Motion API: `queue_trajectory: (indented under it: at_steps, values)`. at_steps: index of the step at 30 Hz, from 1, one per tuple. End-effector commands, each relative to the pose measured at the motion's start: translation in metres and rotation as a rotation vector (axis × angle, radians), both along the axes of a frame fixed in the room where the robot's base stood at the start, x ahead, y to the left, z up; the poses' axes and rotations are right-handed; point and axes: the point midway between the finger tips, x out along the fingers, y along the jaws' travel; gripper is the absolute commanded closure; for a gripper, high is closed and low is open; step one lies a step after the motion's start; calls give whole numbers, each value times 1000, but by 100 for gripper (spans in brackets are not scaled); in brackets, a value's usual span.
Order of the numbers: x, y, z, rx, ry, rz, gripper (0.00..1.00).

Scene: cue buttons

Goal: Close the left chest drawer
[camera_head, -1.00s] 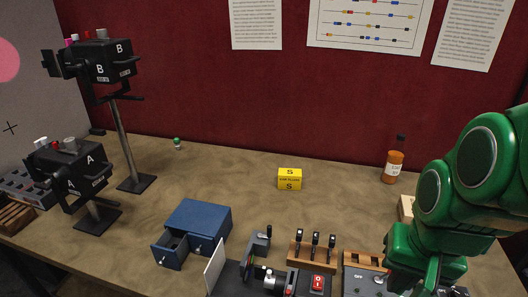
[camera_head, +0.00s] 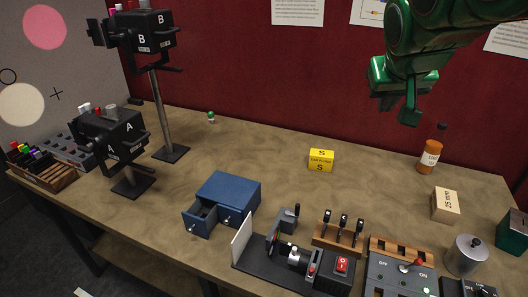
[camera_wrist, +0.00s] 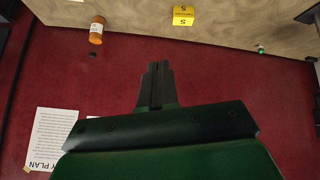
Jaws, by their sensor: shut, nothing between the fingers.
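A small blue chest (camera_head: 235,190) stands on the table, left of centre, in the head view. Its left drawer (camera_head: 200,218) is pulled out towards the front left, and its inside shows. The right drawer (camera_head: 229,222) looks flush with the chest's front. My gripper (camera_head: 397,112) is up at the upper right of the head view, in front of the red wall and well away from the chest. In the wrist view my gripper (camera_wrist: 158,68) has its fingers together with nothing between them. The chest is not in the wrist view.
A white panel (camera_head: 242,240) and a dark machine (camera_head: 300,262) stand just right of the chest. Camera stands (camera_head: 130,185) rise to its left. A yellow block (camera_head: 321,160) and an orange bottle (camera_head: 430,157) are further back.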

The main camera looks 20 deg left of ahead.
Motion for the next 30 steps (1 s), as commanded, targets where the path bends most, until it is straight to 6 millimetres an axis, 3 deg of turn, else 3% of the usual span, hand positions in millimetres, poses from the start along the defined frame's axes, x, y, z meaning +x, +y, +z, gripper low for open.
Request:
queue_trajectory:
  at_steps: [9,17,23,30]
  values:
    - [34,90,-23,-403,-62,369,100]
    - [40,182,-45,-738,-125,674,100]
    - [24,253,-76,-983,-145,870,100]
    - [-15,319,-133,-1250,-116,1033,100]
